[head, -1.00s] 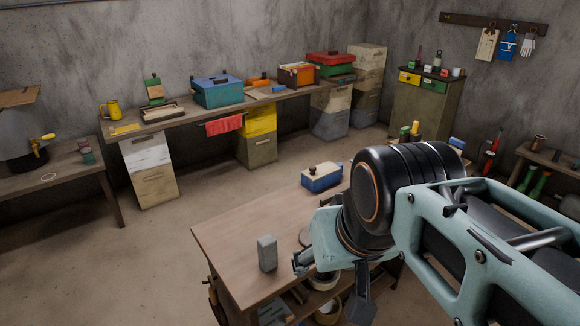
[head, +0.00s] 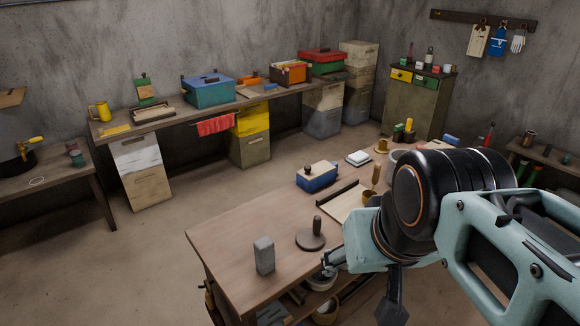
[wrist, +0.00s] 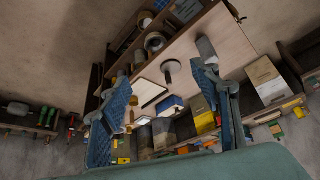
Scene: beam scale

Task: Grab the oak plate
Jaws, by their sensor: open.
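No thing is plainly marked as the oak plate. A pale wooden board (head: 343,203) with a dark raised edge lies flat on the workbench (head: 235,240) and fits best; my arm partly covers it. A dark round disc (head: 310,241) with an upright peg stands nearer the front. Both also show in the wrist view, the board (wrist: 148,92) and the disc (wrist: 171,76). My gripper (head: 360,285) is at the bench's near edge, apart from both. In the wrist view its blue-padded fingers (wrist: 160,110) are spread wide with nothing held between them.
A grey block (head: 264,255) stands left of the disc. A blue box with a cream lid (head: 317,177) and a small white scale-like item (head: 358,158) are behind. The bench's left part is clear. Its lower shelf holds rolls and bowls.

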